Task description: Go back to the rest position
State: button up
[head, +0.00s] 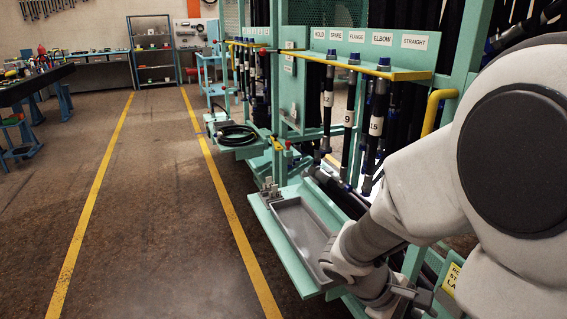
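My white arm fills the right side of the head view and reaches down to the front of the green hose rack (465,50). My gripper (424,298) is low at the bottom edge, just right of the grey tray. Only a small dark part of it shows past my wrist, so its fingers and anything between them cannot be made out. Black hoses with blue caps hang from the rack's yellow rail; one is tagged 9 (349,119) and another 15 (376,126).
The grey tray (283,212) sits on a green shelf jutting from the rack, close to my wrist. A coiled black hose (236,136) lies farther back. A workbench (30,84) stands at the left. The floor between the yellow lines (228,205) is clear.

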jog(key=s+a+r+m+t+y, duration=0.3)
jog(key=a+r+m+y, duration=0.15)
jog(key=r, duration=0.25)
jog(key=s+a+r+m+t+y, duration=0.35)
jog(key=a+r, duration=0.25)
jog(key=r, duration=0.2)
notch_tip(320, 180, up, 19)
jog(key=w+p, duration=0.1)
jog(key=p, duration=1.9)
jog(key=shift+r+y, duration=0.2)
jog(key=shift+y, duration=0.1)
